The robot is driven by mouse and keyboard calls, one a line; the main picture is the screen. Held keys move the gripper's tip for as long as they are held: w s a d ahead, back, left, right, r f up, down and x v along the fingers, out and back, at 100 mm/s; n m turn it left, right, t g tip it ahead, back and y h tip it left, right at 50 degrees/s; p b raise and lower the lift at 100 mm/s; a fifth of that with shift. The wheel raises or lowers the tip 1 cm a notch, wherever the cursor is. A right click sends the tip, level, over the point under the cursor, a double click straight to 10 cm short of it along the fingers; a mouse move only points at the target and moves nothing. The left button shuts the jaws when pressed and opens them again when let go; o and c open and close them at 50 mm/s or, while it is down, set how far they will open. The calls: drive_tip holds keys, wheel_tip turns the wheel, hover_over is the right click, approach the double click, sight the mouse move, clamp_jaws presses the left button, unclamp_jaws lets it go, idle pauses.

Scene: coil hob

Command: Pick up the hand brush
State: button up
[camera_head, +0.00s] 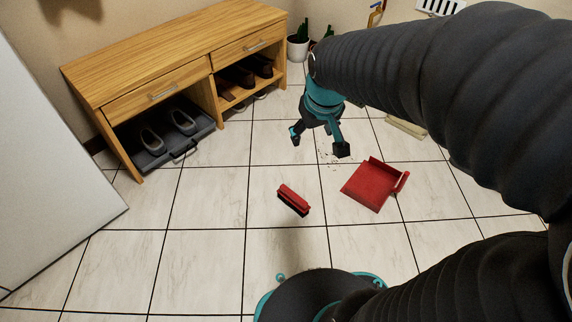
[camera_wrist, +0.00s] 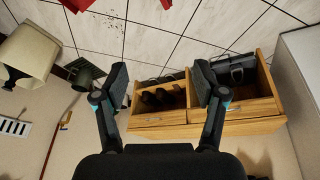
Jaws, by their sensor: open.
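The hand brush (camera_head: 294,199) is red with dark bristles and lies on the tiled floor near the middle of the head view. A small red part at the top edge of the wrist view (camera_wrist: 166,3) appears to be the brush, mostly cut off. My gripper (camera_head: 318,143) is open and empty, above the floor and farther back than the brush, clear of it. Its two spread fingers also show in the wrist view (camera_wrist: 160,82), with nothing between them.
A red dustpan (camera_head: 372,185) lies right of the brush, with dark crumbs (camera_head: 330,160) behind it. A wooden shoe bench (camera_head: 180,60) with shoes stands at the back left. A white panel (camera_head: 50,180) stands at left. The floor around the brush is clear.

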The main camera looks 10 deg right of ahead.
drive_tip(key=w+f+n+g+p, duration=0.1)
drive_tip(key=w+f+p, duration=0.1)
drive_tip(key=w+f, duration=0.6)
drive_tip(key=n+g+p, duration=0.1)
drive_tip(key=n+p, duration=0.1)
hover_over(293, 199)
wheel_tip(293, 199, down, 9)
drive_tip(key=f+p, duration=0.1)
drive_tip(key=f, duration=0.8)
drive_tip(key=w+f+n+g+p, duration=0.1)
drive_tip(key=f, duration=0.8)
drive_tip(key=f+g, duration=0.1)
drive_tip(key=f, duration=0.8)
drive_tip(key=shift+w+d+f+n+p, duration=0.25)
drive_tip(key=shift+w+f+n+p, duration=0.05)
drive_tip(key=shift+f+n+p, duration=0.1)
drive_tip(key=shift+s+f, duration=0.1)
drive_tip(key=shift+f, duration=3)
drive_tip(key=c, duration=1.3)
drive_tip(key=shift+r, duration=0.1)
